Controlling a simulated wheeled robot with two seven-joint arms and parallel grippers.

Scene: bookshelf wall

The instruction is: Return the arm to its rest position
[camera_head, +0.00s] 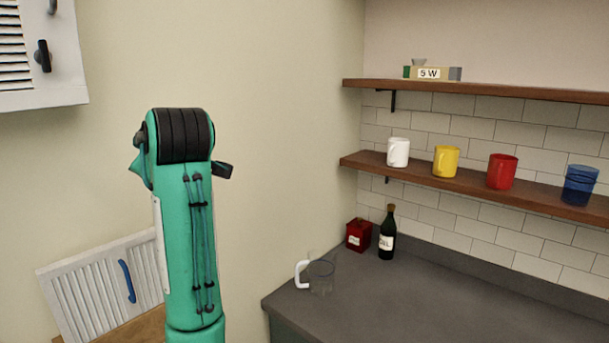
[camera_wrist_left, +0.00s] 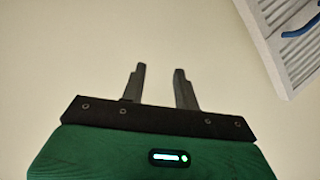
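My left arm (camera_head: 188,230), green with a black ribbed joint at its top, stands upright in the left half of the head view. A small dark part (camera_head: 223,170) sticks out to the right of that joint; I cannot tell whether it belongs to the gripper. In the left wrist view my left gripper (camera_wrist_left: 159,69) has its two dark fingers apart with nothing between them. Plain pale wall lies behind them. My right arm and gripper are in neither view.
A louvred white panel (camera_head: 85,290) with a blue handle stands low at left; a white cabinet (camera_head: 70,80) hangs above. At right, a grey counter (camera_head: 400,310) holds a glass mug (camera_head: 321,275), red box (camera_head: 359,235) and bottle (camera_head: 387,238). Shelves (camera_head: 450,184) above hold mugs.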

